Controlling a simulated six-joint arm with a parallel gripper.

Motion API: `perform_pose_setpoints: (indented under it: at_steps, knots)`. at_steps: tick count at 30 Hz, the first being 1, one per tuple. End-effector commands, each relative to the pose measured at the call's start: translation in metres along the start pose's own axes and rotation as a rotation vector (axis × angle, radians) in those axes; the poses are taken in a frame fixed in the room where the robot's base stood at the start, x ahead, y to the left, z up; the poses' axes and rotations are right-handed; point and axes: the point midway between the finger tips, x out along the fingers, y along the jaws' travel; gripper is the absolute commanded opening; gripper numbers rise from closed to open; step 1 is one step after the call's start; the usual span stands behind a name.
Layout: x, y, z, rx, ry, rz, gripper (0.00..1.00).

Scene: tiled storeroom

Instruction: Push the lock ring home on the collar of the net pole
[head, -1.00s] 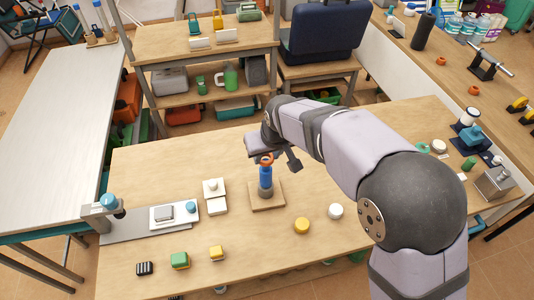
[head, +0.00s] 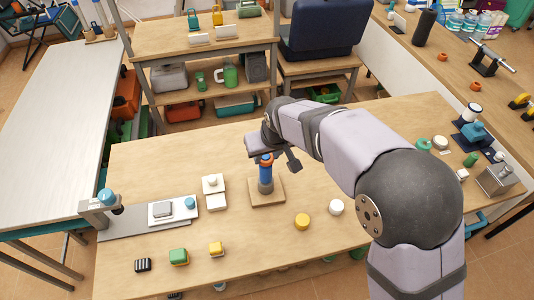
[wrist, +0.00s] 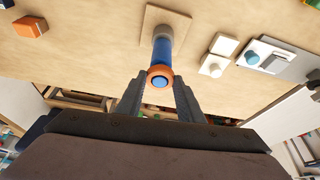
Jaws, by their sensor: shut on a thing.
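The net pole (head: 265,174) is a short blue post that stands upright on a square wooden base (head: 278,198), with a dark grey part at its foot. The orange lock ring (head: 266,160) is around the post near its top. In the wrist view the lock ring (wrist: 159,72) encircles the blue post end (wrist: 160,82). My gripper (wrist: 160,88) is shut on the lock ring, one finger on each side. In the head view my gripper (head: 268,152) is above the post and partly hides the ring. Whether the ring touches the collar cannot be told.
White blocks (head: 213,185) and a grey plate with a white device (head: 172,209) are left of the base. A yellow round piece (head: 302,221) and a white one (head: 336,207) are to its right. Green (head: 178,256) and yellow (head: 216,248) blocks lie nearer the front edge.

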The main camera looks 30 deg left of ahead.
Motion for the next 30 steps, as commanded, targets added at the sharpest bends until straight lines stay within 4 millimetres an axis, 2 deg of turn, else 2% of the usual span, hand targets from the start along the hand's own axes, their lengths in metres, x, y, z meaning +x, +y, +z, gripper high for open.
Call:
perform_pose_setpoints:
  at_steps: [23, 24, 25, 26, 30]
  knots:
    - [0.017, 0.0, 0.007, 0.0, 0.0, 0.0, 0.13]
    - [0.016, 0.0, 0.006, 0.0, 0.0, 0.0, 0.43]
    - [0.015, 0.0, 0.006, 0.0, 0.0, 0.0, 0.51]
    - [0.015, 0.0, 0.006, 0.0, 0.0, 0.0, 0.56]
    - [0.015, 0.0, 0.006, 0.0, 0.0, 0.0, 0.56]
